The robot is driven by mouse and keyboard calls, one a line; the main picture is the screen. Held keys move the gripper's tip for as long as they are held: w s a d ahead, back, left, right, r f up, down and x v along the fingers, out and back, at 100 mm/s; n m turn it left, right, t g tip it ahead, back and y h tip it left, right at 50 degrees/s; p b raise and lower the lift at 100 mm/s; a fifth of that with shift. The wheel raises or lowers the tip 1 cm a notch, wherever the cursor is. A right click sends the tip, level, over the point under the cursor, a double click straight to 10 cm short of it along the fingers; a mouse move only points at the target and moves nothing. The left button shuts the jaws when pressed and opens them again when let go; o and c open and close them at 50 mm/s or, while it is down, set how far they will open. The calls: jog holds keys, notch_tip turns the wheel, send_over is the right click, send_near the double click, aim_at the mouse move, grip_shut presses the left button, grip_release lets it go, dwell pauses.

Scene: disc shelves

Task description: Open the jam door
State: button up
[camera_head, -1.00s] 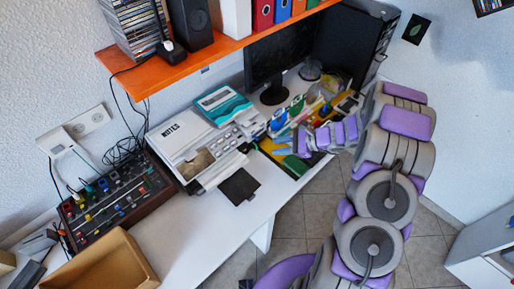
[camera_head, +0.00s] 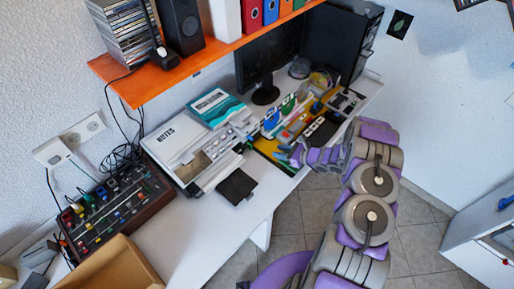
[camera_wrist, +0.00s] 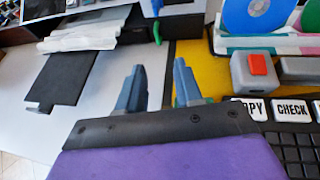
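No part in view is labelled as the jam door. A white machine (camera_head: 188,146) marked NOTES stands on the desk. A black flat panel with a small tab (camera_head: 237,186) lies at its front edge; it also shows at the left in the wrist view (camera_wrist: 60,80). I cannot tell whether this panel is the door. My gripper (camera_head: 297,155) is over the desk's front edge, right of the machine.
A yellow board (camera_wrist: 203,62) carries a grey block with a red button (camera_wrist: 254,71). Discs (camera_wrist: 246,15) stand behind it. A monitor (camera_head: 268,60) is at the back. An orange shelf (camera_head: 200,50) overhangs the desk. An open cardboard box (camera_head: 112,266) is at the front left.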

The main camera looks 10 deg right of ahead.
jog(key=b+x, duration=0.1)
jog(key=x, duration=1)
jog(key=shift+a, duration=0.4)
jog(key=shift+w+a+f, duration=0.25)
jog(key=shift+w, duration=0.1)
jog(key=shift+w+a, duration=0.15)
jog(key=shift+a, duration=0.25)
jog(key=shift+d, duration=0.2)
grip_shut()
jog(key=shift+a, duration=0.1)
